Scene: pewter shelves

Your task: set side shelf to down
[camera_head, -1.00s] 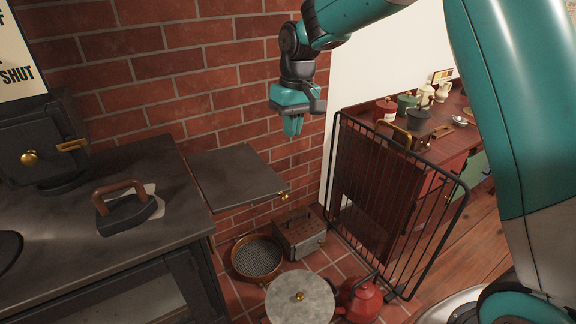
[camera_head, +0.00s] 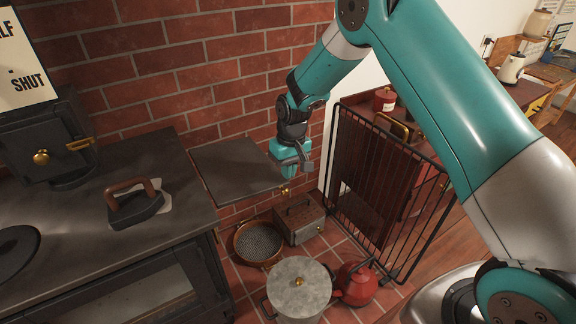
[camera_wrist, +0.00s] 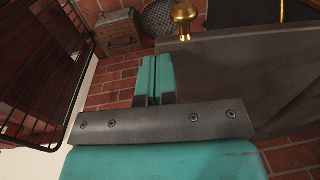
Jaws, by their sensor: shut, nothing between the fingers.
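The side shelf (camera_head: 235,169) is a dark grey flap that juts out level from the right side of the black stove, in front of the brick wall. A small brass knob (camera_head: 285,190) sits at its outer right corner. In the wrist view the knob (camera_wrist: 184,14) shows at the top, on the near edge of the shelf (camera_wrist: 225,70). My gripper (camera_head: 291,174) is shut and empty, with its teal fingers pointing down just beyond the shelf's right edge. In the wrist view the closed fingers (camera_wrist: 154,76) are beside the shelf, left of and below the knob.
The black stove (camera_head: 110,220) carries a flat iron (camera_head: 135,205). Below the shelf on the tiled floor are a round sieve (camera_head: 258,244), a metal box (camera_head: 299,219), a lidded pot (camera_head: 299,285) and a red kettle (camera_head: 356,284). A black wire guard (camera_head: 390,190) stands to the right.

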